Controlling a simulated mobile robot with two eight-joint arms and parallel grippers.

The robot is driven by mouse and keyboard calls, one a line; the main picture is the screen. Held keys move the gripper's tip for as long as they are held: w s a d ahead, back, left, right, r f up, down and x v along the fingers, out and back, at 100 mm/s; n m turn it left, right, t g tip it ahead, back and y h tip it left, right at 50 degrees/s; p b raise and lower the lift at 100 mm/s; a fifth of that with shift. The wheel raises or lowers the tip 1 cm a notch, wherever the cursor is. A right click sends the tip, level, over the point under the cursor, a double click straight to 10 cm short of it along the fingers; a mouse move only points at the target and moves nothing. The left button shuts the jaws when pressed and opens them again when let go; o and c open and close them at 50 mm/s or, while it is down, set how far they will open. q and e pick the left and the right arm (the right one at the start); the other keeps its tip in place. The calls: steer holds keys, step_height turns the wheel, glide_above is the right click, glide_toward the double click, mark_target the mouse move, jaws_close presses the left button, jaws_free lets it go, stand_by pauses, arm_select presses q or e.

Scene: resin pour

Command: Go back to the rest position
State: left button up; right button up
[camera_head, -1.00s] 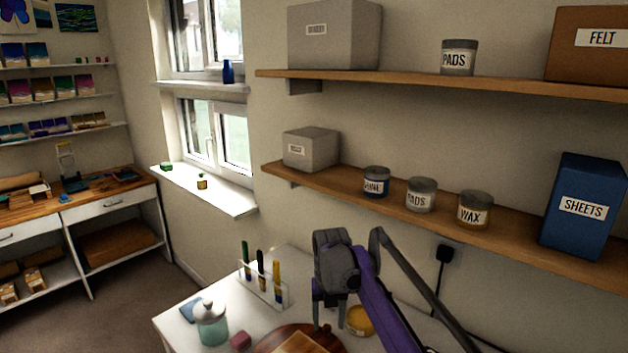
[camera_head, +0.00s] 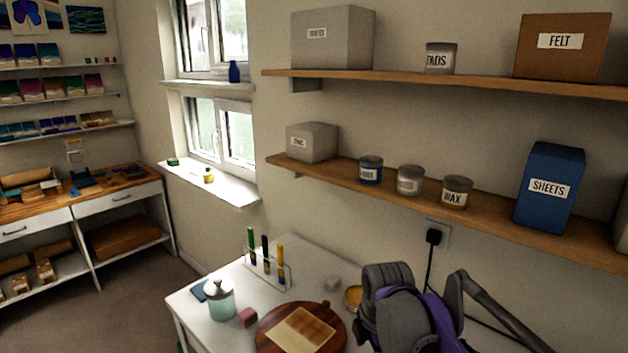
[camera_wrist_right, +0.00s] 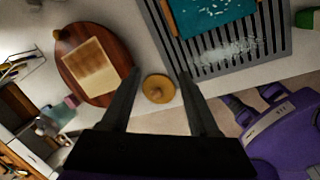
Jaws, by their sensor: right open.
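My right gripper (camera_wrist_right: 159,73) is open in the right wrist view, its two dark fingers apart with nothing held between them. A round yellow dish (camera_wrist_right: 157,88) shows between the fingers, on the table below. In the head view my right arm's grey and purple wrist (camera_head: 395,300) is at the lower right, over the table's right part; its fingertips are hidden there. My left gripper is in neither view.
The white table (camera_head: 210,325) bears a round wooden board (camera_head: 268,335) with a tan panel (camera_head: 302,332), a lidded glass jar (camera_head: 220,300), a pink block (camera_head: 247,317) and a tube rack (camera_head: 285,275). A slatted grey tray (camera_wrist_right: 220,75) holds a teal piece (camera_wrist_right: 205,15). Wall shelves stand behind.

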steer(key=s+d+f+m+t, duration=0.1)
steer(key=s+d+f+m, duration=0.1)
steer(key=s+m, duration=0.5)
steer(key=s+d+f+m+t, duration=0.1)
steer(key=s+d+f+m, duration=0.1)
steer(key=s+f+m, duration=0.3)
steer(key=s+d+f+m+t, duration=0.1)
steer(key=s+d+f+m, duration=0.1)
steer(key=s+m, duration=0.7)
steer(key=shift+s+d+f+m, duration=0.15)
steer(key=shift+d+f+m, duration=0.15)
steer(key=shift+f, duration=0.45)
